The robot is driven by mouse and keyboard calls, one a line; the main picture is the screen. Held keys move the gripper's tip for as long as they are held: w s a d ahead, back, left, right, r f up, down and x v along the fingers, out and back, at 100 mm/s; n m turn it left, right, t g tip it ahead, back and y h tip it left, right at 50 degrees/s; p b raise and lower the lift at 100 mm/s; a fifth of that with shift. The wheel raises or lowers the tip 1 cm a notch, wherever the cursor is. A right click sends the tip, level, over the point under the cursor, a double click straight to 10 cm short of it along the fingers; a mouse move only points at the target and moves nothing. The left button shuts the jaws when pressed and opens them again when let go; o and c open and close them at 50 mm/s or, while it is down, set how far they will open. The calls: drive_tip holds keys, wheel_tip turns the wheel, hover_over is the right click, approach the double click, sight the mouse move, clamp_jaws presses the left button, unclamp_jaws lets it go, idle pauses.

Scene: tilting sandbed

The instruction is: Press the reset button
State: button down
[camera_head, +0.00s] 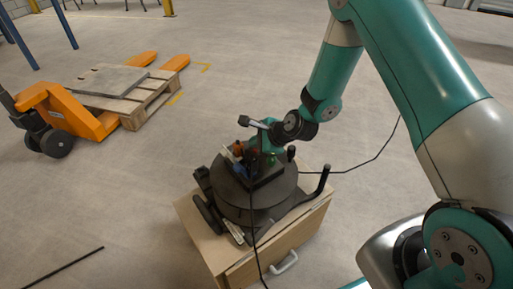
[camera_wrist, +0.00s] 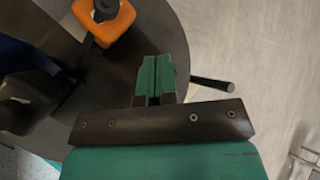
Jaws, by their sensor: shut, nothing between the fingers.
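A round dark device (camera_head: 240,196) stands on a wooden cabinet (camera_head: 215,247), with small coloured parts on its top. My gripper (camera_head: 262,160) is over this top at the end of the teal arm and partly hides it. In the wrist view, my gripper (camera_wrist: 161,64) is shut and empty, its green fingers together above the dark round plate (camera_wrist: 120,62). An orange block (camera_wrist: 104,24) with a black round knob (camera_wrist: 106,6) is up and left of the fingertips, apart from them in the picture. I cannot tell which part is the reset button.
A black handle (camera_head: 325,180) sticks up at the device's right; a dark rod end (camera_wrist: 215,84) shows in the wrist view. A black cable (camera_head: 350,170) runs across the floor. An orange pallet truck (camera_head: 75,115) with a wooden pallet (camera_head: 140,104) stands at the left. Open floor surrounds the cabinet.

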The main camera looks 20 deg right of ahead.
drive_tip(key=shift+s+f+b, duration=0.1)
drive_tip(key=shift+f+b, duration=0.25)
drive_tip(key=shift+f, duration=0.25)
idle(0.6)
drive_tip(key=shift+r+p, duration=0.65)
drive_tip(key=shift+p, duration=0.2)
drive_tip(key=shift+r, duration=0.1)
wheel_tip(320, 180, up, 5)
drive_tip(key=p, duration=0.5)
drive_tip(key=shift+r, duration=0.2)
drive_tip(key=shift+f, duration=0.1)
